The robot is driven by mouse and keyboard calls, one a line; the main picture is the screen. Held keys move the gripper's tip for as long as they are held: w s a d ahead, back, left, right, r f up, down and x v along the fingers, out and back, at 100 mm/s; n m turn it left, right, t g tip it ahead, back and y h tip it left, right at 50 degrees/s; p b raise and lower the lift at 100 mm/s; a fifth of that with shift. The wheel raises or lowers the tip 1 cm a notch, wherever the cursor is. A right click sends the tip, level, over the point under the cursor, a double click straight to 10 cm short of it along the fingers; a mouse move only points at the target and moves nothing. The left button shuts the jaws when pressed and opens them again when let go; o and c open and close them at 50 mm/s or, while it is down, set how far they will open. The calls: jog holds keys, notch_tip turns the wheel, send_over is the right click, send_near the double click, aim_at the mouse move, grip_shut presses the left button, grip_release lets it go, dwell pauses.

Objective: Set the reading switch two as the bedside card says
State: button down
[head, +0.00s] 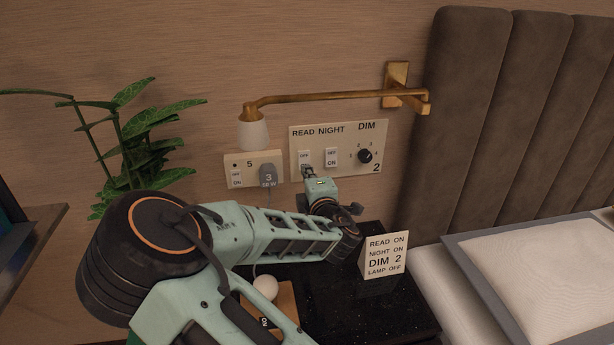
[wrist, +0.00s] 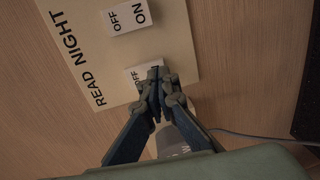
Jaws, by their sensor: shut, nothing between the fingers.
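The wall panel marked 2 (head: 340,130) carries a READ switch (head: 304,157), a NIGHT switch (head: 331,157) and a black DIM knob (head: 365,156). The bedside card (head: 385,256) stands on the black table and reads READ ON, NIGHT ON, DIM 2, LAMP OFF. My gripper (head: 308,173) is shut and empty, its tips at the lower part of the READ switch. In the wrist view the fingertips (wrist: 158,78) cover much of the READ switch (wrist: 135,76); its OFF label shows. The NIGHT switch (wrist: 130,19) shows OFF and ON. I cannot tell whether the tips touch, or how the READ rocker is tilted.
Left of the panel is a socket plate marked 5 (head: 237,171) with a plug marked 3 (head: 268,174). A brass wall lamp (head: 325,97) hangs above. A plant (head: 120,140) stands left. The black table (head: 408,312) is below; the padded headboard (head: 480,120) and bed are right.

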jog(key=shift+w, duration=0.3)
jog(key=shift+f, duration=0.1)
jog(key=shift+w+a+f, duration=0.1)
jog(key=shift+w+a, duration=0.05)
jog(key=shift+w, duration=0.25)
jog(key=shift+s, duration=0.1)
